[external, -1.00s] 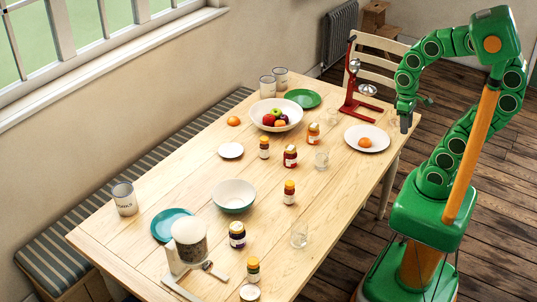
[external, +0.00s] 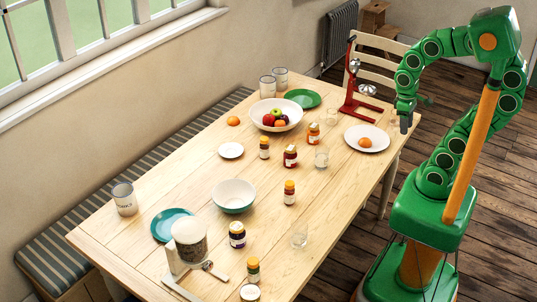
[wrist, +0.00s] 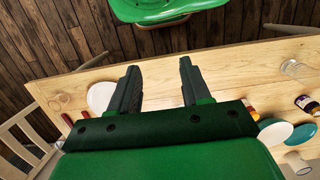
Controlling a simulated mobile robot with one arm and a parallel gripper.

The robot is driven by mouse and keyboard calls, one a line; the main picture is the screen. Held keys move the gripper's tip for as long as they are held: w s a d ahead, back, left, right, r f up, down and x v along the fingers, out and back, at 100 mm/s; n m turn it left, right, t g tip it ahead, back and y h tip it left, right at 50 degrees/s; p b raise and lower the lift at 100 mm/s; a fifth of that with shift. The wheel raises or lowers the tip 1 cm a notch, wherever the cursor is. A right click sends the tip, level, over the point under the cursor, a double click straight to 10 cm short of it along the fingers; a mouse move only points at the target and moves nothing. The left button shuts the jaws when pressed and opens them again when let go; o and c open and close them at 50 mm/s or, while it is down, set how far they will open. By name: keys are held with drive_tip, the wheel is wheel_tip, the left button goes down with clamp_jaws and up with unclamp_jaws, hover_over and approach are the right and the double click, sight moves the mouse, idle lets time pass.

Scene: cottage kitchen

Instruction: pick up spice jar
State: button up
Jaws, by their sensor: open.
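Several small jars stand upright on the wooden table in the external view. Slim ones that look like spice jars are a red-capped jar (external: 289,193) near the middle, another (external: 264,148) farther back, and a third with a dark cap (external: 253,269) at the near edge. I cannot tell which one the task means. My gripper (external: 405,124) hangs open at the table's right side, near the white plate, apart from all the jars. In the wrist view my gripper (wrist: 159,68) has its fingers spread with nothing between them.
Squat jars (external: 290,156) (external: 237,235), a drinking glass (external: 300,235), a white bowl (external: 233,199) and a fruit bowl (external: 290,122) share the table. A white plate with an orange fruit (external: 366,142) and a red stand (external: 352,105) are near my gripper. A chair (external: 378,50) stands behind.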

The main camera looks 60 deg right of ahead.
drive_tip(key=o, duration=0.4)
drive_tip(key=m+t, duration=0.2)
drive_tip(key=m, duration=3.1)
hover_over(290, 183)
drive_tip(key=f, duration=1.7)
drive_tip(key=shift+s+d+f, duration=0.2)
drive_tip(key=shift+s+f, duration=0.1)
drive_tip(key=shift+s, duration=0.1)
drive_tip(key=shift+w+a+f+n, duration=0.15)
drive_tip(key=shift+a+f+n, duration=0.15)
drive_tip(key=shift+f, duration=0.2)
drive_tip(key=shift+w+d+f, duration=0.1)
drive_tip(key=shift+f, duration=1.8)
drive_tip(key=shift+w+d+f, duration=0.1)
drive_tip(key=shift+f, duration=1.8)
